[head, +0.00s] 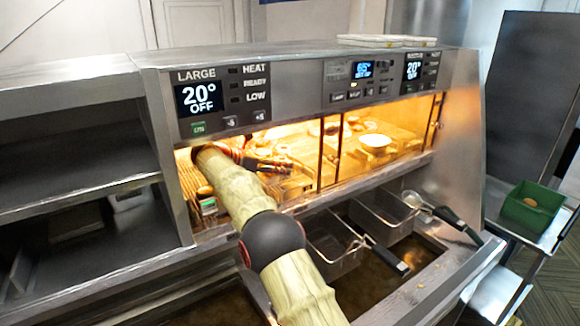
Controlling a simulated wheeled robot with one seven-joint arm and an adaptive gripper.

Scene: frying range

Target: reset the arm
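My arm reaches from the bottom of the head view up over the fryer and into the lit warming cabinet through its open left part. My gripper (280,166) is inside this cabinet, pointing right, above the food and racks there. It is small and dark in the picture, and I cannot tell whether its fingers are open or shut or whether anything is between them. My forearm hides part of the cabinet's left end.
A glass pane (385,140) covers the cabinet's right part, with a white bowl (375,142) behind it. Fryer baskets (382,215) with dark handles hang over the oil below. A skimmer (440,212) lies at right. A green bin (531,206) stands on a side cart. Empty shelves (75,146) are at left.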

